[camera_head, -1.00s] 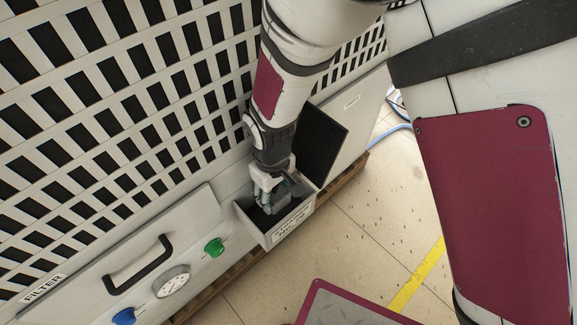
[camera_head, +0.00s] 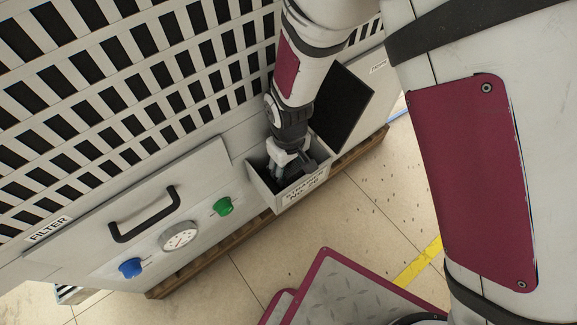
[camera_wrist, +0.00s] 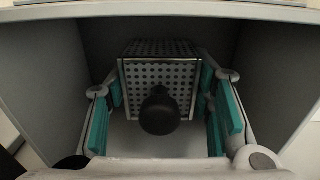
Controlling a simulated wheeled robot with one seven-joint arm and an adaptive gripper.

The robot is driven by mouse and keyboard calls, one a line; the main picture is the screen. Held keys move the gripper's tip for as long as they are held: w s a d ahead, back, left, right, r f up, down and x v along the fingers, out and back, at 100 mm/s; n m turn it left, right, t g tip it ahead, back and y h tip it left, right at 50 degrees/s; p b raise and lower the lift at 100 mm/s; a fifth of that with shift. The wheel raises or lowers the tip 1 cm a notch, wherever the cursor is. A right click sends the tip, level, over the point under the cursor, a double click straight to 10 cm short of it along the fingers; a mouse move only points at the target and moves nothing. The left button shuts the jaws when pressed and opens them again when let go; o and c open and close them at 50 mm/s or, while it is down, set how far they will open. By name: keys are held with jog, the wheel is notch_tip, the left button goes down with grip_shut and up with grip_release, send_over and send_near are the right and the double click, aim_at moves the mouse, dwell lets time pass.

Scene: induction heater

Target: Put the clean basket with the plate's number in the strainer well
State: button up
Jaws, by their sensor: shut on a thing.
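The strainer well (camera_head: 266,188) is an open grey box on the front of the machine, with its dark lid raised behind it. Its front label reads "STRAINER" and a number that looks like 26. My gripper (camera_head: 284,174) reaches down into the well from above. In the wrist view, a perforated metal basket (camera_wrist: 160,52) with a round black knob lies between the teal pads of my gripper (camera_wrist: 163,92), shut on it. Grey well walls (camera_wrist: 48,75) stand on both sides. No number on the basket shows, and I cannot tell whether it touches the floor of the well.
Left of the well is a filter panel (camera_head: 110,255) with a black handle (camera_head: 145,228), a gauge (camera_head: 180,237), a green knob (camera_head: 222,206) and a blue knob (camera_head: 132,267). The slatted machine wall (camera_head: 130,90) rises behind. Open tiled floor (camera_head: 350,215) lies at front right.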

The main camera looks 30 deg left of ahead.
jog(key=o, duration=1.3)
jog(key=shift+f, duration=0.1)
jog(key=shift+c, duration=0.2)
notch_tip(320, 180, up, 12)
jog(key=p, duration=0.4)
